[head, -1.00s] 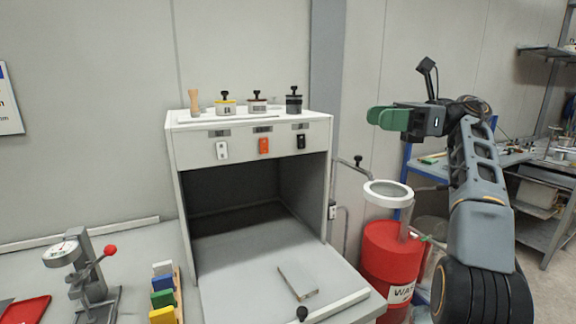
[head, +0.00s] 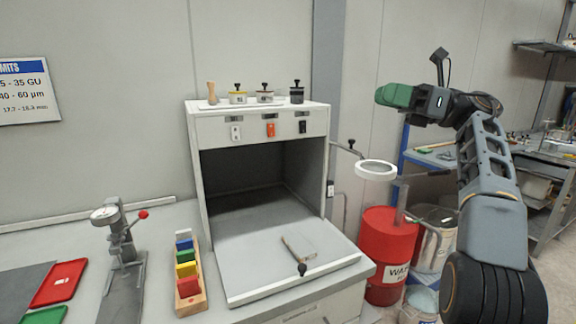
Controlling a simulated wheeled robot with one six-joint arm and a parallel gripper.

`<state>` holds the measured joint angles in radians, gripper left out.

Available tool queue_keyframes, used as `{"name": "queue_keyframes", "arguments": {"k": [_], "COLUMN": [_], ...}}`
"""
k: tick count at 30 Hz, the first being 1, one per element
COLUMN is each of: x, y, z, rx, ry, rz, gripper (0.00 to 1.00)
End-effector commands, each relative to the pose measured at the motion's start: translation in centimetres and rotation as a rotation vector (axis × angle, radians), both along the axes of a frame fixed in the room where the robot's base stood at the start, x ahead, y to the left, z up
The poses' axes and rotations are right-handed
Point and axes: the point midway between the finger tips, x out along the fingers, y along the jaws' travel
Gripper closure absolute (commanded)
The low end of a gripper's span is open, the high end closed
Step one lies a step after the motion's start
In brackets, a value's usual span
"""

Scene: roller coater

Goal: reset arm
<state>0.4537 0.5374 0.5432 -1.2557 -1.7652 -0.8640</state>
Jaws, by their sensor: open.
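My gripper (head: 385,95) has green fingers and is at the right of the head view, raised in the air at about the height of the cabinet top. It points left and holds nothing that I can see. The gap between its fingers is hard to see from this side. My arm rises from the lower right and bends to the left at the top. The gripper is apart from the white cabinet (head: 218,127) and above the white ring (head: 376,164).
A red waste drum (head: 385,245) stands under the white ring, beside a metal can (head: 436,240). A gauge stand (head: 122,250) and a colored block rack (head: 189,300) stand left. Shelving is behind my arm.

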Motion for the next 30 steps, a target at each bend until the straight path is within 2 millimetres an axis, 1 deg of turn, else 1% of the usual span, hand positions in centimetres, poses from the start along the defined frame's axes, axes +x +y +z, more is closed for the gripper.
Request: {"name": "queue_keyframes", "arguments": {"k": [5, 8, 11, 12, 14, 15, 16, 17, 18, 20, 21, 23, 24, 26, 27, 29, 30], "x": [3.9, 6.4, 9.2, 10.5, 12.2, 13.2, 13.8, 14.3, 14.7, 14.8, 14.5, 13.3, 12.0, 9.8, 8.1, 5.2, 3.1], "y": [-2.2, -4.1, -6.9, -8.2, -10.4, -11.8, -12.8, -13.7, -14.8, -15.9, -16.3, -16.3, -16.0, -15.1, -14.2, -12.6, -11.4], "z": [0.8, 1.2, 1.2, 1.0, 0.2, -0.8, -1.7, -2.9, -4.7, -7.9, -10.5, -14.6, -17.5, -21.5, -24.0, -27.4, -29.5], "rx": [0.214, 0.376, 0.587, 0.696, 0.877, 1.004, 1.099, 1.195, 1.321, 1.507, 1.63, 1.807, 1.92, 2.062, 2.146, 2.259, 2.323], "ry": [0.143, 0.25, 0.391, 0.465, 0.59, 0.679, 0.748, 0.818, 0.912, 1.055, 1.152, 1.298, 1.394, 1.516, 1.593, 1.704, 1.773], "rz": [-0.121, -0.2, -0.295, -0.338, -0.408, -0.453, -0.487, -0.521, -0.567, -0.638, -0.689, -0.769, -0.829, -0.924, -0.985, -1.08, -1.146], "gripper": [0.54, 0.54, 0.54, 0.54, 0.54, 0.54, 0.54, 0.54, 0.54, 0.54, 0.54, 0.54, 0.54, 0.54, 0.54, 0.54, 0.54]}}
